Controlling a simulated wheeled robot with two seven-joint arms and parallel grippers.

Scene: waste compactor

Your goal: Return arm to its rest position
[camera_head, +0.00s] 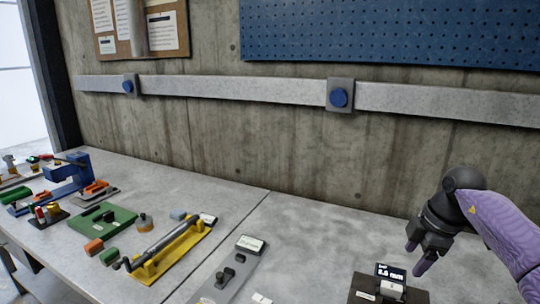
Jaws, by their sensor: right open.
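My right gripper (418,259) comes in from the right edge on a purple arm. It is open, with its fingers pointing down and no object visible between them. It hangs above the right part of the table, behind and right of a dark device with a small display (390,272) reading what looks like "0.0 mm". My left gripper is not in view.
The grey table (310,245) runs along a concrete wall. A grey plate with a knob (228,275), a yellow fixture (172,250), a green board (103,218) and a blue press (70,172) stand left of the device. The table behind the device is clear.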

